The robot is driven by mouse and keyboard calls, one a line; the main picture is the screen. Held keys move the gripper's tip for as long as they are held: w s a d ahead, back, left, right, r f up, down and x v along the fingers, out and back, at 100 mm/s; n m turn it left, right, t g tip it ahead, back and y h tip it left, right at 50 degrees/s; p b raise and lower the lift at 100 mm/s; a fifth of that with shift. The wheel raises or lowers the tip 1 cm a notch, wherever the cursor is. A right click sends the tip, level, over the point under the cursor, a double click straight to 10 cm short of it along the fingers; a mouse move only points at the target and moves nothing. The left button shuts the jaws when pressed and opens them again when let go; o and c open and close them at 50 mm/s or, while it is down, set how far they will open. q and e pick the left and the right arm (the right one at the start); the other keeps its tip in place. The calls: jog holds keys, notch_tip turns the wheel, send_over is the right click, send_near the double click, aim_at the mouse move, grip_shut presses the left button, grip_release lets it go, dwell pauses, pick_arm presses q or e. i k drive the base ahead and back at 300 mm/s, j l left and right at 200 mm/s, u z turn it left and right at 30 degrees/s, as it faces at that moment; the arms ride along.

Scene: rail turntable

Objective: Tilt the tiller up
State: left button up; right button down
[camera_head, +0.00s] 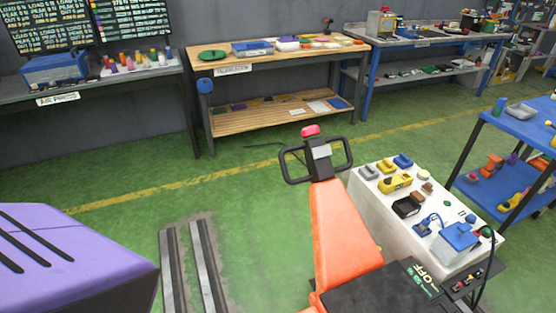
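The tiller stands in the middle of the head view. It has a wide orange shaft (342,238) that leans up and away from me. At its far end is a black loop handle (287,166) with a grey middle piece (320,152) and a red knob (310,131) on top. The shaft's lower end meets a black housing (372,292) at the bottom edge. Neither of my grippers shows in the view, and nothing is seen touching the handle.
A white box (368,206) carrying several small devices stands close to the right of the shaft. A purple casing (75,255) fills the lower left. Two metal rails (206,265) lie on the green floor. A wooden workbench (280,55) stands behind, and a blue cart (525,130) at right.

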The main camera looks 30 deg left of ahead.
aim_at(345, 250)
jog(key=i+j, duration=0.15)
jog(key=j, duration=0.2)
jog(key=i+j, duration=0.35)
jog(key=j, duration=0.3)
jog(key=i+j, duration=0.2)
jog(key=j, duration=0.15)
